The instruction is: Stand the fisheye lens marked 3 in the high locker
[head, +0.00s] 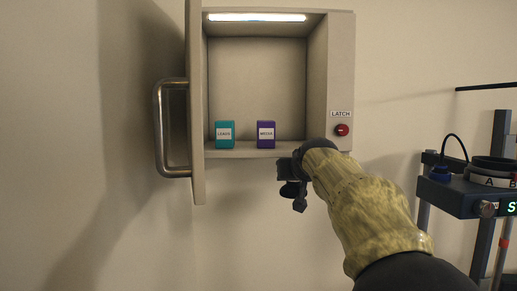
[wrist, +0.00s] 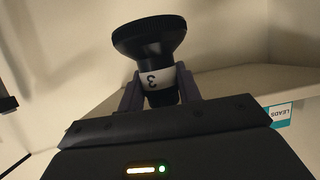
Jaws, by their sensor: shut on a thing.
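The fisheye lens marked 3 (wrist: 150,38) is black with a wide round front and a white band bearing the 3. In the wrist view my gripper (wrist: 160,88) is shut around the lens at the band, with the wide end out beyond the fingers. In the head view my gripper (head: 291,184) is in front of and just below the front edge of the high locker (head: 341,75). The lens cannot be told clearly from the dark gripper there. The locker is open and lit inside.
A teal LEADS box (head: 225,134) and a purple labelled box (head: 266,134) stand on the locker floor, with bare floor to their right. The open door (head: 196,100) with its bar handle (head: 158,125) is at left. A red latch button (head: 342,130) is at right, near a dark equipment stand (head: 462,197).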

